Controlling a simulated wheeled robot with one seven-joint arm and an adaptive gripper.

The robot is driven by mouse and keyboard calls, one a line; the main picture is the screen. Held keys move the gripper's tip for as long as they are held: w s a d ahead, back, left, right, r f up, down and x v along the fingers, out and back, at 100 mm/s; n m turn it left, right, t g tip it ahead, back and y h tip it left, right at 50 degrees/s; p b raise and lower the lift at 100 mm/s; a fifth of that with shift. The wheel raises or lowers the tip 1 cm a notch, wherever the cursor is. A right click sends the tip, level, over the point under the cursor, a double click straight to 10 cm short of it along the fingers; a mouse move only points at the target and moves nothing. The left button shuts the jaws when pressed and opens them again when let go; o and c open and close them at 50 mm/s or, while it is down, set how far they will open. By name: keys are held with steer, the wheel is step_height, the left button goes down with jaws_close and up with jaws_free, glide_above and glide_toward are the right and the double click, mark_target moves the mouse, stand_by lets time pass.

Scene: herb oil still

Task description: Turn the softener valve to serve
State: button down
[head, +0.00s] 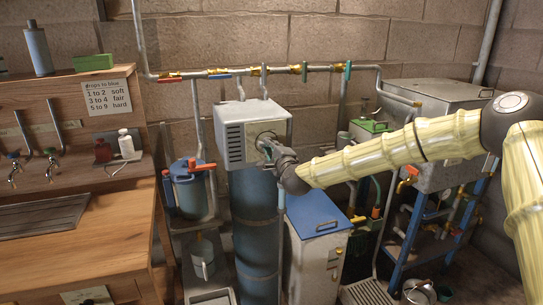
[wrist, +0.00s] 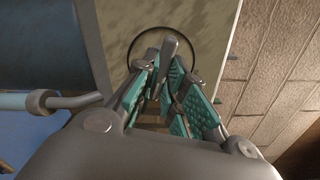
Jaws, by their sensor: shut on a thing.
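The softener valve head is a pale grey box (head: 234,143) with a slotted side, on top of a tall blue cylinder (head: 256,225), in the middle of the head view. My gripper (head: 268,148) is at its front face and hides most of the handle there. In the wrist view, the valve's face (wrist: 205,22) carries a dark ring with a grey lever (wrist: 171,47) at its middle. The teal-padded fingers of my gripper (wrist: 163,78) are shut around this lever. I cannot read any position marks on the face.
A pipe with several coloured valve handles (head: 221,73) runs along the wall behind. A blue-lidded pot (head: 188,188) with red handles stands to the left. A blue-topped cabinet (head: 315,230) stands close on the right, below my arm. A wooden bench (head: 95,240) fills the far left.

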steer(key=shift+a+r+n+b, duration=0.1)
steer(key=shift+n+b, duration=2.95)
steer(key=shift+n, duration=4.95)
steer(key=shift+s, duration=0.1)
steer(key=c, duration=1.5)
jaws_free()
steer(key=shift+r, duration=0.1)
steer(key=v, duration=1.2)
